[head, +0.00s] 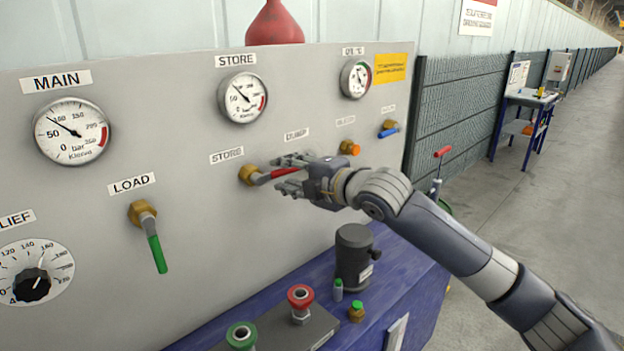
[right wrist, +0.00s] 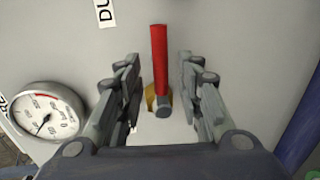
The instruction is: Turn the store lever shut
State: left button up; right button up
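The store lever has a red handle (head: 285,172) on a grey neck and a brass valve body (head: 248,175), under the STORE label (head: 227,155) on the grey panel. The handle points right, roughly level. My right gripper (head: 291,174) is at the handle, with one finger above it and one below. In the right wrist view the red handle (right wrist: 160,60) stands between the two spread fingers of the gripper (right wrist: 158,75), with a gap on each side. Part of the handle is hidden by the hand in the head view. My left gripper is not in view.
The green load lever (head: 157,253) hangs down at the left. The store gauge (head: 242,97) is above. A dark cylinder (head: 353,258) stands on the blue bench below.

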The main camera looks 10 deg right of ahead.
jog(key=v, duration=0.9)
jog(key=shift+d, duration=0.1)
